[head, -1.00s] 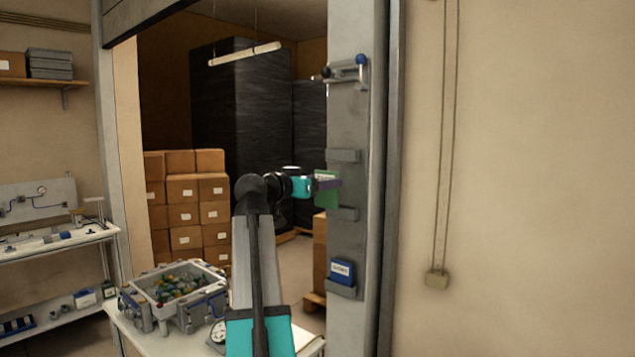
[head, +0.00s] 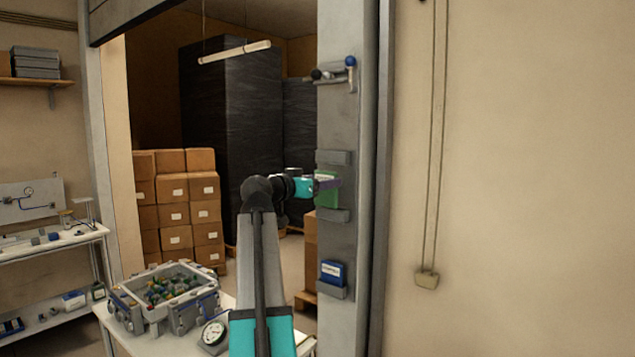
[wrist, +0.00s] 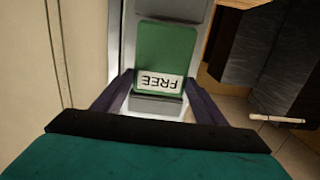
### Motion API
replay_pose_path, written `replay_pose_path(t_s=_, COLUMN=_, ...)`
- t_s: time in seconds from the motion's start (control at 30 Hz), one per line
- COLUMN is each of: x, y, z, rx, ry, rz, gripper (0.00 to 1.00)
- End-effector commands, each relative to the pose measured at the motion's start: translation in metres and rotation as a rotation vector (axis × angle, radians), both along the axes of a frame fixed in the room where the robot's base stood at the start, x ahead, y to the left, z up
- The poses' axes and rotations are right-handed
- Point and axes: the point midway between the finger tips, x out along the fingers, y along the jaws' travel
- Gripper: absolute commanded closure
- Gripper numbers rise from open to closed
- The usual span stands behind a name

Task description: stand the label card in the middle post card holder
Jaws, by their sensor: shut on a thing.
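The green label card (head: 326,192), with a white strip reading FREE in the wrist view (wrist: 165,48), is held upright in front of the grey post. My gripper (head: 322,184) is shut on it; its two dark fingers flank the strip end in the wrist view (wrist: 158,84). The middle post card holder (head: 334,215) is a grey ledge just below the card in the head view. I cannot tell whether the card's lower edge touches it or sits inside it. The text is upside down in the wrist view.
A bracket with a blue knob (head: 350,62) is near the top. A parts bin (head: 118,297) and gauge (head: 213,334) are at lower left.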

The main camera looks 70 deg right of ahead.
Motion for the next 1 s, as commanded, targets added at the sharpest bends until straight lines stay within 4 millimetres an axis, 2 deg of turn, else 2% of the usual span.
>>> replay_pose_path(t_s=0.83, x=-0.010, y=-0.038, z=-0.001, rx=0.000, ry=0.000, rz=-0.001, gripper=0.56)
replay_pose_path(t_s=1.0, x=-0.010, y=-0.037, z=-0.013, rx=0.000, ry=0.000, rz=0.000, gripper=0.56)
